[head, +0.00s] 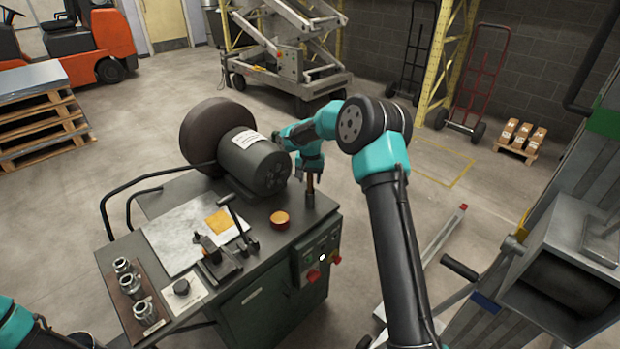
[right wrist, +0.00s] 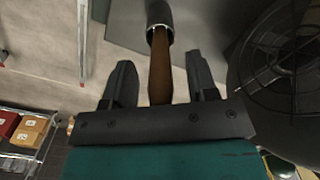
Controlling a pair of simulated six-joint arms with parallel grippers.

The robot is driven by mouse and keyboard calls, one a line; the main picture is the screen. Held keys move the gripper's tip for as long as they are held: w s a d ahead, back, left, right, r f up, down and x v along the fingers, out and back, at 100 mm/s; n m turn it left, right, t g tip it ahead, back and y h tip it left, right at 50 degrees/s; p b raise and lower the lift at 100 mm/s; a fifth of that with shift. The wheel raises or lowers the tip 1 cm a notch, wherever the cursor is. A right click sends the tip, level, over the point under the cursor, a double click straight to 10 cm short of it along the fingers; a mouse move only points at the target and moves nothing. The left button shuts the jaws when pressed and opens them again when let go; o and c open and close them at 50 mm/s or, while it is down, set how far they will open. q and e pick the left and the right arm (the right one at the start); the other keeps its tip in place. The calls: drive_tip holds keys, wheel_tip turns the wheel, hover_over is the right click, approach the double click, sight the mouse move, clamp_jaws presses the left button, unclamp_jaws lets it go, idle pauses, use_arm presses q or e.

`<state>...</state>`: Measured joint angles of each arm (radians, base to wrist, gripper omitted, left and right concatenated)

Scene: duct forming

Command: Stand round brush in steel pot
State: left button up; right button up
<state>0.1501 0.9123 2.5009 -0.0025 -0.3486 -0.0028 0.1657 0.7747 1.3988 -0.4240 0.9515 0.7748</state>
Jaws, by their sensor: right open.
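The round brush (head: 310,184) shows as a brown handle above the right corner of the bench. In the right wrist view the brown handle (right wrist: 160,72) runs between my fingers into a dark, metal-rimmed cylinder (right wrist: 160,22), which looks like the steel pot; the bristles are hidden. In the head view the handle is upright and its lower end meets a small dark shape. My right gripper (right wrist: 162,80) is open, with one finger on each side of the handle and gaps visible. Only part of my left arm shows at the lower left; its gripper is out of view.
The dark bench (head: 170,190) carries a large motor (head: 252,165) with a wheel close left of my right gripper. An orange round piece (head: 281,217), a light plate (head: 185,240), a hammer (head: 238,220) and several metal fittings (head: 125,275) lie on it.

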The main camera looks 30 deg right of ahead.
wheel_tip(320, 180, up, 17)
drive_tip(key=shift+r, duration=0.2)
idle(0.4)
drive_tip(key=shift+f, duration=0.1)
idle(0.7)
